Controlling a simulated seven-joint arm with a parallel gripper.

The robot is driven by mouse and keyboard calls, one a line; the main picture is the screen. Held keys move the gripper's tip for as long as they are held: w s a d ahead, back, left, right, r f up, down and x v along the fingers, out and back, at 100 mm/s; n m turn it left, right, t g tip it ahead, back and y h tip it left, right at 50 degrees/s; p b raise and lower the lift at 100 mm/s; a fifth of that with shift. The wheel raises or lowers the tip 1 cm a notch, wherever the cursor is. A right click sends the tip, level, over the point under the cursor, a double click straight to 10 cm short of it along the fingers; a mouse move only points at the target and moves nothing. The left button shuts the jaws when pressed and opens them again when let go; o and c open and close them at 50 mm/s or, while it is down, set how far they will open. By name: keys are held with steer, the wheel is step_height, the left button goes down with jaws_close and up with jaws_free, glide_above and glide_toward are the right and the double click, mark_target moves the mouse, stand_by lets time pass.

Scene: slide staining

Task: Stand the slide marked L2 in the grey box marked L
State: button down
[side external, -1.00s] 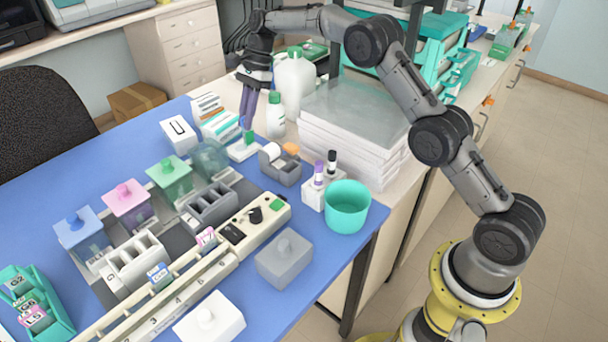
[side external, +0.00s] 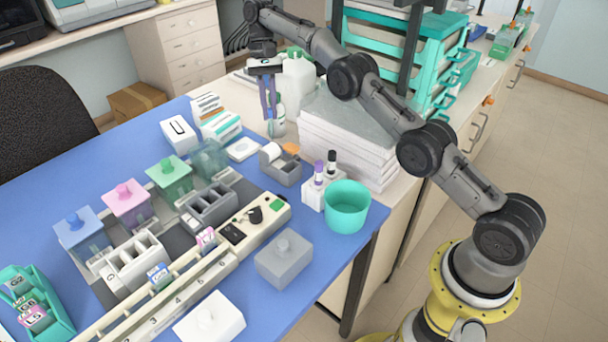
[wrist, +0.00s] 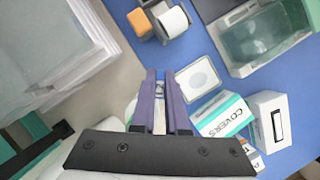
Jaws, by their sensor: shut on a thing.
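My gripper (side external: 268,112) points down at the back of the blue table, in front of a white bottle (side external: 279,128). In the wrist view its purple fingers (wrist: 160,78) are close together around a narrow pale thing (wrist: 159,118), which looks like a slide on edge; no mark on it can be read. A dark grey slotted box (side external: 210,206) stands on the table, well in front of my gripper; I cannot read a letter on it. A pale slotted box marked G (side external: 132,262) stands nearer. A lidded grey block (side external: 284,258) stands to the right.
A white plate (side external: 243,149) lies below my gripper; it also shows in the wrist view (wrist: 199,79). A teal cup (side external: 347,206) and a paper stack (side external: 345,150) stand right.

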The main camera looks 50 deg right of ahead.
steer(key=shift+s+d+r+n+g+h, duration=0.2)
steer(key=shift+s+d+n+h, duration=0.3)
steer(key=shift+n, duration=0.5)
steer(key=shift+s+d+r+n+g+h, duration=0.15)
steer(key=shift+s+d+r+n, duration=0.15)
steer(key=shift+d+n, duration=0.55)
steer(key=shift+s+d+r+n+g+h, duration=0.15)
steer(key=shift+s+d+n+h, duration=0.3)
steer(key=shift+n, duration=0.7)
steer(key=shift+s+d, duration=0.1)
steer(key=shift+s, duration=0.05)
steer(key=shift+r+n, duration=0.15)
steer(key=shift+n, duration=0.15)
steer(key=shift+d+r+n, duration=0.15)
steer(key=shift+d+n, duration=0.05)
steer(key=shift+n, duration=0.1)
steer(key=shift+d, duration=0.1)
